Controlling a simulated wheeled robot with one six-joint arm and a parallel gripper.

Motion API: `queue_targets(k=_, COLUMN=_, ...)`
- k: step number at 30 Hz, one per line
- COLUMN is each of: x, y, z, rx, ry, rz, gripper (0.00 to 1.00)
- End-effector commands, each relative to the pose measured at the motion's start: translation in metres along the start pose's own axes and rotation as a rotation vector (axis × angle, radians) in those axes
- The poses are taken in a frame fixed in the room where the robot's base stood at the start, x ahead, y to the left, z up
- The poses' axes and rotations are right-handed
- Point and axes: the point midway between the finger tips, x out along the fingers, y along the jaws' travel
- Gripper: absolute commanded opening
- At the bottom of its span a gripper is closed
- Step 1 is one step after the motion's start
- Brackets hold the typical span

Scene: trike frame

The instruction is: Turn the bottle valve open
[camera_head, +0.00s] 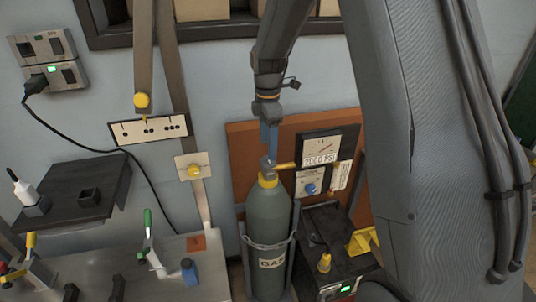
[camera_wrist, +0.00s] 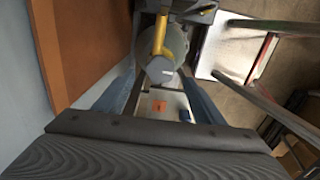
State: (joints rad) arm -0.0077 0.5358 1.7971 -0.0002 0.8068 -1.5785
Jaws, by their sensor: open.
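The gas bottle (camera_head: 267,235) is a grey-green cylinder with a yellow collar, standing upright in a holder with a chain around it. Its grey valve (camera_head: 267,164) sits on top, with a yellow pipe (camera_head: 286,166) leading right to a gauge panel. My gripper (camera_head: 268,150) points down from above, with its blue fingers just over the valve. In the wrist view, the valve's round grey top (camera_wrist: 160,70) shows between the two spread fingers. My gripper is open and holds nothing; whether a finger touches the valve I cannot tell.
The gauge panel (camera_head: 326,148) is on a brown board behind the bottle. A dark box (camera_head: 325,240) stands right of it. A dark shelf (camera_head: 75,191) is further left.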

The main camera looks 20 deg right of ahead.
Motion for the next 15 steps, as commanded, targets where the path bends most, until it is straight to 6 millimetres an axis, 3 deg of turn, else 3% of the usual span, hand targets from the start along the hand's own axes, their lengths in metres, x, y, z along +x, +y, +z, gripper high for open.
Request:
queue_targets(k=6, x=-0.025, y=0.0, z=0.0, rx=0.0, ry=0.0, rz=0.001, gripper=0.63)
queue_targets(k=15, x=-0.03, y=0.0, z=0.0, rx=0.0, ry=0.0, rz=0.0, gripper=0.63)
